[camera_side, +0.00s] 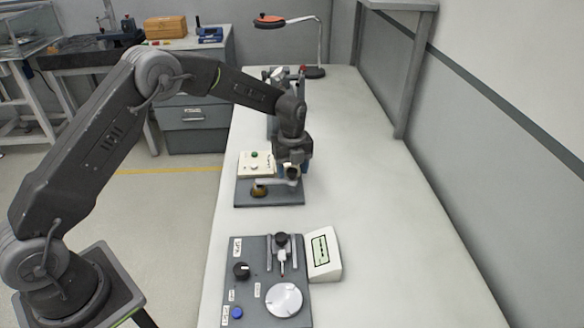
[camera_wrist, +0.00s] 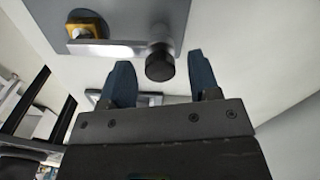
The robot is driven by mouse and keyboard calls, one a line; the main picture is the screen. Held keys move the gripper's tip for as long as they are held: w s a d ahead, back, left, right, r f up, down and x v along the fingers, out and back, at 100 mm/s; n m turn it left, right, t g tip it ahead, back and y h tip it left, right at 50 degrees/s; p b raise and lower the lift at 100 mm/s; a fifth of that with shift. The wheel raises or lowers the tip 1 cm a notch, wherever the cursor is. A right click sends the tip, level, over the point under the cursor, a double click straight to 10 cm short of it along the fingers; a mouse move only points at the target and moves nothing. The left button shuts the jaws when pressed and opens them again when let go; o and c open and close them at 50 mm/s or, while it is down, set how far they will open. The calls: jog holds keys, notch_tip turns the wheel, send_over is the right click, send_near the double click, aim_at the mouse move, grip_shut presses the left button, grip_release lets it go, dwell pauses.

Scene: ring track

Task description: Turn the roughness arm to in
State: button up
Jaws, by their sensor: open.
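The pale swing arm (camera_side: 273,182), which I take to be the roughness arm, lies over a grey plate (camera_side: 285,199). It runs from a brass pivot (camera_side: 259,191) at left to a black knob (camera_side: 292,174) at right. In the wrist view the arm (camera_wrist: 108,49) runs from its yellow pivot (camera_wrist: 82,26) to the dark knob (camera_wrist: 160,66). My gripper (camera_wrist: 160,76) is open, with a blue finger on either side of the knob's position in that picture. Contact is not clear. In the side view my gripper (camera_side: 290,165) is over the knob end and partly hides it.
A cream box (camera_side: 247,170) with a green button stands behind the pivot. A red-topped lamp (camera_side: 269,22) stands behind. The bench is clear at right.

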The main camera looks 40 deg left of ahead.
notch_tip(320, 180, up, 14)
dwell(0.5)
jog(key=s+r+n+t, duration=0.3)
jog(key=s+r+n, duration=0.85)
jog(key=s, duration=0.35)
jog(key=s+f+n+t, duration=0.2)
jog(key=s+n, duration=1)
jog(key=s, duration=0.7)
jog(key=shift+d+f+n+t, duration=0.3)
jog(key=shift+d+f+n, duration=0.05)
jog(key=shift+d+f, duration=0.15)
jog(key=shift+w, duration=0.1)
